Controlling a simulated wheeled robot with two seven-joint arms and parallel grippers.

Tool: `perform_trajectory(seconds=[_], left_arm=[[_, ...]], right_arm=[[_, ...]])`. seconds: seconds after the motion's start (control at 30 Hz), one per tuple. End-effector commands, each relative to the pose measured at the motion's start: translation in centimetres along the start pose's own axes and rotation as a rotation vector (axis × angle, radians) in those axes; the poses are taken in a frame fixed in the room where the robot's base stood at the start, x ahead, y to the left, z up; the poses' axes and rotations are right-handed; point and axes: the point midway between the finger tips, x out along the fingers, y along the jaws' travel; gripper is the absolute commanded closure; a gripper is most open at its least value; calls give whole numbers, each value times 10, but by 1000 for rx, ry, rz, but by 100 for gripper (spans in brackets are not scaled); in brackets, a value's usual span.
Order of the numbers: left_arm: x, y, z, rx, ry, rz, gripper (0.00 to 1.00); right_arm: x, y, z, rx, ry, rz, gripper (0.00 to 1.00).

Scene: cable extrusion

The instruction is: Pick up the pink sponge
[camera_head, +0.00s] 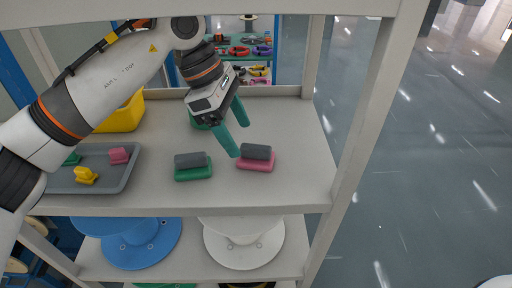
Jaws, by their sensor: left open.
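The pink sponge (257,165) lies on the shelf top (290,130), with a dark grey block (256,152) on its upper side. My left gripper (237,140) reaches down from the upper left with its two green fingers apart. One fingertip ends close to the left end of the grey block and pink sponge; I cannot tell whether it touches. The other finger is farther back, above the shelf. My right gripper is not in view.
A green sponge (194,174) with a grey top (190,159) lies just left. A grey tray (119,178) holds small pink, yellow and green pieces. A yellow bin (125,117) stands behind it. A shelf post (365,110) stands right.

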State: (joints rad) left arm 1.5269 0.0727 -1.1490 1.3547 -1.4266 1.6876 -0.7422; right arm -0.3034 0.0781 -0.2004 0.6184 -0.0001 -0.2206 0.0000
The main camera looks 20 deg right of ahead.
Motion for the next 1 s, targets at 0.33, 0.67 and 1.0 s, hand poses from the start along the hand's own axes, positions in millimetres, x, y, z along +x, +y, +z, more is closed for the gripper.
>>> perform_trajectory(seconds=[0.33, 0.67, 1.0], left_arm=[[22, 1, -14, 0, 0, 3, 29], [55, 0, -12, 0, -1, -1, 29], [55, 0, -12, 0, 0, -1, 57]], right_arm=[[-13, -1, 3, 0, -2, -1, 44], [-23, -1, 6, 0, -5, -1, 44], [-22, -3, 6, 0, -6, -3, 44]])
